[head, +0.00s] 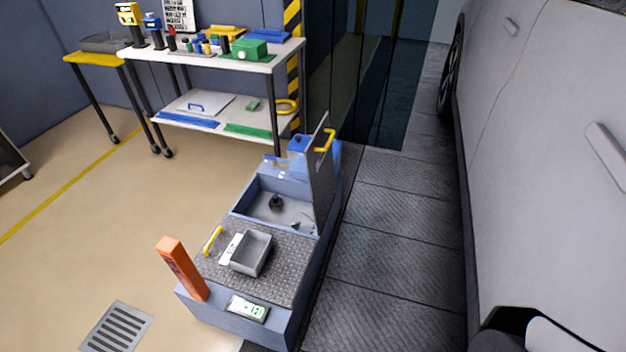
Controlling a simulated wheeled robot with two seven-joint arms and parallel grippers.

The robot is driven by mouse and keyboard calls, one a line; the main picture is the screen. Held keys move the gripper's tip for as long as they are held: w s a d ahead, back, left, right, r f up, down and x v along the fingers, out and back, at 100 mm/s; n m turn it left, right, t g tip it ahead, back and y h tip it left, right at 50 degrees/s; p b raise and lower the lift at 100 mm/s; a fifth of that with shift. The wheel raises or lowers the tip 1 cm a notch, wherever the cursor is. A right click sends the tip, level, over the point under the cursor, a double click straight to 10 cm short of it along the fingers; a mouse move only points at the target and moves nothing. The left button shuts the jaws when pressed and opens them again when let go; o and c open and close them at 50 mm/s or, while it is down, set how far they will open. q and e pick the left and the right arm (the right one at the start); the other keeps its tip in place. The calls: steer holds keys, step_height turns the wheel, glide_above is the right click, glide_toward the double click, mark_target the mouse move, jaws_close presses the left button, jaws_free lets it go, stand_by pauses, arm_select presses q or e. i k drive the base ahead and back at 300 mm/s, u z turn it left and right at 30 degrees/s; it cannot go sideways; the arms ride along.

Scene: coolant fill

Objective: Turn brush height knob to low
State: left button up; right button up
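A blue-grey low cabinet (218,324) stands at the centre of the head view, with an open compartment (262,190) whose dark lid (321,175) stands upright on the right. Inside is a small dark knob-like part (276,203). A smaller grey part (295,225) lies near the compartment's front right corner. I cannot tell for sure which part is the brush height knob, and no low mark is readable. Neither of my grippers is in view.
A grey tray (251,253) sits on the cabinet's textured top near a yellow handle (213,240). An orange post (182,268) rises at its left front. A white shelf table (285,51) stands behind; a white vehicle (540,130) is at right. Floor at left is open.

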mark_target(295, 226)
steer(key=u, duration=0.4)
steer(key=i, duration=0.5)
steer(key=z, duration=1.5)
